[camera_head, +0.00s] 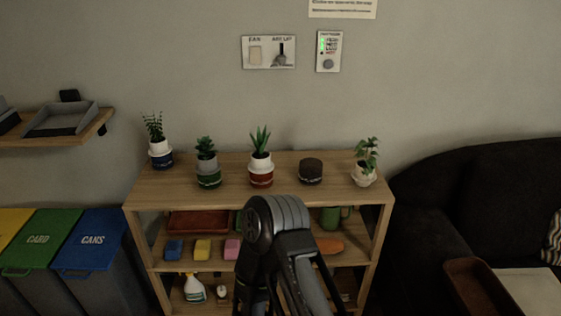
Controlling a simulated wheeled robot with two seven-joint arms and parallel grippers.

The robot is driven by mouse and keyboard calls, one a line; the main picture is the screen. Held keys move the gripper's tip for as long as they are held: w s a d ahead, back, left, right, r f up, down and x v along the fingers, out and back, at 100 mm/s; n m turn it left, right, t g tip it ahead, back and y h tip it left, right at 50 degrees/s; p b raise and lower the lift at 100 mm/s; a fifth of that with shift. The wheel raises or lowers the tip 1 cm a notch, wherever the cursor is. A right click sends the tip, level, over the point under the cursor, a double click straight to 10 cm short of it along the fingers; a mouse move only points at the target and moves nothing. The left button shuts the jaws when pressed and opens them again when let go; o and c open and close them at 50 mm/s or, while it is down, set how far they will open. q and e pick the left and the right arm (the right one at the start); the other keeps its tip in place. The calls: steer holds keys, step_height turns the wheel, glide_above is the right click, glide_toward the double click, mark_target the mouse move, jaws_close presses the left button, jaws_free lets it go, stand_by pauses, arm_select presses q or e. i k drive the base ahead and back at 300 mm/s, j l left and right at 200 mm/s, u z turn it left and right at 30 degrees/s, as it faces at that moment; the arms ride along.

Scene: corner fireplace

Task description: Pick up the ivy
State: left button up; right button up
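The plant that looks like the ivy (367,150) has broad pale-green leaves. It stands upright in a white pot (364,177) at the right end of the wooden shelf's top (330,190). A dark, ridged part of my own arm rises from the bottom middle, in front of the shelf and left of this plant. I cannot tell which arm it is. No gripper fingers show, and nothing visible of mine touches the plant.
Three other potted plants (154,130) (206,148) (260,142) and a dark round pot or speaker (311,171) stand left of it. Lower shelves hold small items. Bins (85,240) stand left. A dark sofa (440,200) and a brown tray (478,288) are right.

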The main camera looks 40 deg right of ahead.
mark_target(363, 174)
steer(key=z, duration=1.95)
